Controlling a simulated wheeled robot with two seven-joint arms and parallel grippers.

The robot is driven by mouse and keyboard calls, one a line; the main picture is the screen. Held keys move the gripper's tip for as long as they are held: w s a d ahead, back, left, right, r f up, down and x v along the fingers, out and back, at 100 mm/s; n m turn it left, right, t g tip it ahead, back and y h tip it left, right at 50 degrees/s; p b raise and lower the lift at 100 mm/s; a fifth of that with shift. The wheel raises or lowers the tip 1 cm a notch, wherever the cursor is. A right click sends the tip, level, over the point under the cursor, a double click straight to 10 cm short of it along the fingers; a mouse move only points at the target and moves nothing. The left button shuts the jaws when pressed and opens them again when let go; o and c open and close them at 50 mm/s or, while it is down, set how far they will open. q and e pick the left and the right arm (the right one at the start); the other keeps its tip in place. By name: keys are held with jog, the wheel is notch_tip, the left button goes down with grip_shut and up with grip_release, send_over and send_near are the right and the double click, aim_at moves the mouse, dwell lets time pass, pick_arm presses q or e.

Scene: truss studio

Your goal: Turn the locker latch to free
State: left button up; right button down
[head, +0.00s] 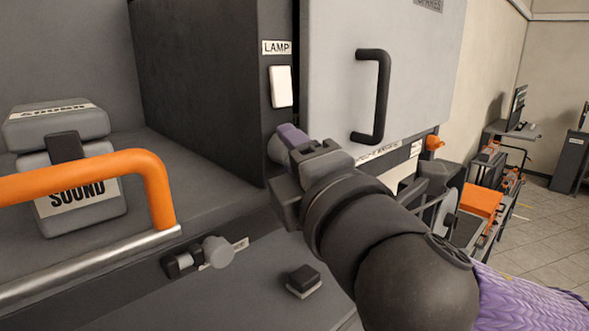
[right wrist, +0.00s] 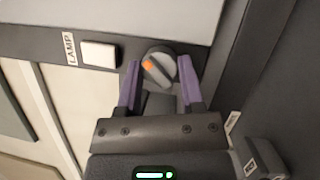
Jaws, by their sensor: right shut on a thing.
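The locker latch (right wrist: 160,67) is a round grey knob with a raised bar and an orange mark at one end of it. It is on the dark frame beside the locker door. In the right wrist view, my right gripper (right wrist: 159,80) has its purple fingers on either side of the knob, shut on it. In the head view, my right gripper (head: 292,140) reaches the frame below the lamp switch and hides most of the latch. The locker door (head: 335,85) looks closed, with a black handle (head: 373,97). My left gripper is not in view.
A white lamp switch (head: 281,86) is just above the latch. An orange rail (head: 90,175) crosses the left foreground. A grey case marked SOUND (head: 85,210) stands on the left shelf. Another grey knob (head: 217,252) projects from the lower edge. Open floor shows at far right.

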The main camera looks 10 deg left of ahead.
jog(key=shift+f+n+y+b, duration=0.1)
jog(key=shift+n+y+b, duration=0.25)
jog(key=shift+n, duration=0.65)
jog(key=shift+c, duration=1.2)
grip_release()
jog(key=b+v, duration=0.9)
jog(key=v, duration=0.1)
jog(key=shift+b, duration=0.3)
